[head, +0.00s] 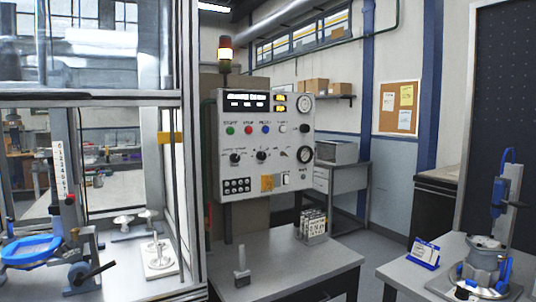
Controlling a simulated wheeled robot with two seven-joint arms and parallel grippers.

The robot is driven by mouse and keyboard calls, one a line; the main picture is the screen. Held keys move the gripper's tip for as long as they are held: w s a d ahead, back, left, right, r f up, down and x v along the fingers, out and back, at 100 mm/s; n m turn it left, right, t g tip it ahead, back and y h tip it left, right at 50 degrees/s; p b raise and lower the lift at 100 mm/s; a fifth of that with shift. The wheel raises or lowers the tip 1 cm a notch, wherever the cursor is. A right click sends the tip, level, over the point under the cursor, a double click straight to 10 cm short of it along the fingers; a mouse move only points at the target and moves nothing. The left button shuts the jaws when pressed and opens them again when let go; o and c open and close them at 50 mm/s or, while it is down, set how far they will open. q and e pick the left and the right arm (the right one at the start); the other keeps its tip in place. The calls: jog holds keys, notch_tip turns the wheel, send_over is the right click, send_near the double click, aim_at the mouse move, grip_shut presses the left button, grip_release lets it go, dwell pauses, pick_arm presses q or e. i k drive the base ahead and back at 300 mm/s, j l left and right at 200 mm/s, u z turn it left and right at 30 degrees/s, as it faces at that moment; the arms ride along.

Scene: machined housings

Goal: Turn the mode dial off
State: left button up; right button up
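A white control panel (262,145) stands upright behind the middle table in the head view. A row of black dials crosses its lower middle: a left dial (235,158), a middle dial (261,156) and a smaller switch (284,153). A larger dark round knob (304,154) sits at the lower right. The labels are too small to read, so I cannot tell which one is the mode dial or where it points. The panel's display (247,103) is lit. Neither of my grippers is in view.
A grey table (290,262) in front of the panel bears a small metal post (242,268) and a rack of labelled blocks (313,226). A framed glass enclosure (188,150) stands at left. A right table (405,278) holds a blue-armed fixture (488,255) and a blue sign stand (425,253).

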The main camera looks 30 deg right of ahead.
aim_at(234, 157)
jog(key=i+l+z, duration=0.35)
jog(key=l, duration=0.25)
jog(key=i+l+z, duration=0.3)
jog(key=i+l, duration=0.2)
jog(key=i, duration=0.1)
